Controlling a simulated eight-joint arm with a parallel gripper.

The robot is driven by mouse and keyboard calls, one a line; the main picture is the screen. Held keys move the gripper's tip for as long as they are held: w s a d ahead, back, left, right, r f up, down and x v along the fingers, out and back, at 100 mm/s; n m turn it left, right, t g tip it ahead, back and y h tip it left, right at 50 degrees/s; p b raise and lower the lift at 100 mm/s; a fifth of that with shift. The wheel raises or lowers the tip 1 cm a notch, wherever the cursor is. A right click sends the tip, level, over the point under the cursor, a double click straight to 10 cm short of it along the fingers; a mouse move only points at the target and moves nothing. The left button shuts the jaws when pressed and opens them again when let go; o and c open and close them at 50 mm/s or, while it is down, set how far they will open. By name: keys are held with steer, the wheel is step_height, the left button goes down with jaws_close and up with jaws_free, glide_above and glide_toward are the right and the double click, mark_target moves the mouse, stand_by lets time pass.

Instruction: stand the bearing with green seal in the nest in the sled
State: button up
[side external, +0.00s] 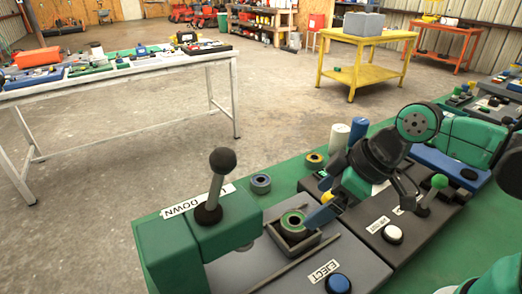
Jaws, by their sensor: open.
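My gripper (323,206) has blue fingertips and comes in from the upper right. It is open, with its fingertips just right of the bearing. One fingertip overlaps the nest's right side in the picture; I cannot tell whether it touches.
A bearing with a bluish seal (261,183) and one with a yellow seal (315,160) lie on the green bench. A tall black-knobbed lever (222,162) stands left of the sled. A green-knobbed lever (438,183) and blue button (338,284) are nearby.

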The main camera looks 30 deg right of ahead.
steer(key=v, duration=0.5)
steer(key=w+d+f+m+t+h, duration=0.2)
steer(key=w+d+m+h, duration=0.1)
steer(key=d+m, duration=0.3)
steer(key=shift+w+d+f+m, duration=0.2)
steer(key=shift+w+d+m, duration=0.05)
steer(key=shift+m, duration=0.15)
